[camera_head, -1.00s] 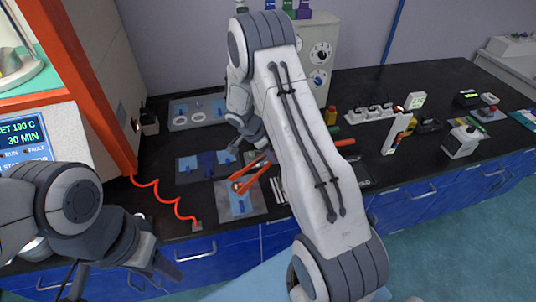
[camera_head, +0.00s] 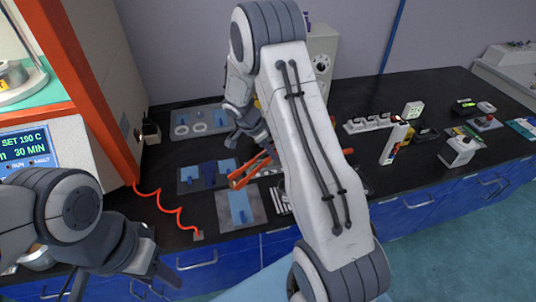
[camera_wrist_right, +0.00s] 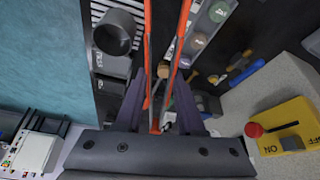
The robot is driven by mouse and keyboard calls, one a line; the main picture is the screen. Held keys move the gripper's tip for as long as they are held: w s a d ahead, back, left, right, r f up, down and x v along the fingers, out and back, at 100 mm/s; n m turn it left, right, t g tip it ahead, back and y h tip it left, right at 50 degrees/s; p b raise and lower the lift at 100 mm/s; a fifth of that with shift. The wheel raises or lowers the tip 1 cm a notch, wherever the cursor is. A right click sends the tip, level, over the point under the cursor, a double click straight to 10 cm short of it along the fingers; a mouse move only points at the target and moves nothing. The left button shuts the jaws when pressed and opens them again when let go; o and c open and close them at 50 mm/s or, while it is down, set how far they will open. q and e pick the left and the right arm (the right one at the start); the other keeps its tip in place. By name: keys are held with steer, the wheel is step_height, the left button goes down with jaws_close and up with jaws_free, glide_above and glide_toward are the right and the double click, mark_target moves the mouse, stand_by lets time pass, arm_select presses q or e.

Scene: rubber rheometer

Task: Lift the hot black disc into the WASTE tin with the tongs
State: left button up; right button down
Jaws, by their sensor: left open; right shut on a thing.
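My right gripper (camera_wrist_right: 158,108) is shut on the orange tongs (camera_head: 250,170), which are held over the black bench near the blue mats. The tongs' two orange arms also run up the right wrist view (camera_wrist_right: 150,50). Their tips are out of that view, and I cannot tell whether they hold anything. My left gripper (camera_head: 158,268) is open and empty at the lower left, in front of the bench. A dark, open cylinder (camera_wrist_right: 117,32) stands left of the tongs in the right wrist view; no WASTE label is readable on it. I cannot make out the black disc.
The press with its orange frame (camera_head: 90,110) and lit display (camera_head: 25,145) stands at left. A red coiled cord (camera_head: 165,205) lies on the bench. A grey box with a yellow switch plate (camera_wrist_right: 290,135) is at right in the wrist view. Blue drawers (camera_head: 430,200) front the bench.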

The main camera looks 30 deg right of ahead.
step_height(320, 180, up, 5)
steer(key=shift+f+p, duration=0.15)
steer(key=shift+p, duration=0.55)
steer(key=shift+a, duration=0.1)
steer(key=s+a+r+n+t+y+b, duration=0.1)
steer(key=s+a+n+t, duration=0.1)
steer(key=a+n, duration=0.5)
steer(key=s+a+r+n+t+y+b, duration=0.1)
steer(key=s+a+n+t+y, duration=0.1)
steer(key=a+n, duration=0.5)
steer(key=shift+a+r+n+t, duration=0.2)
steer(key=shift+r+n+t, duration=0.15)
steer(key=shift+n, duration=0.15)
steer(key=shift+a, duration=0.1)
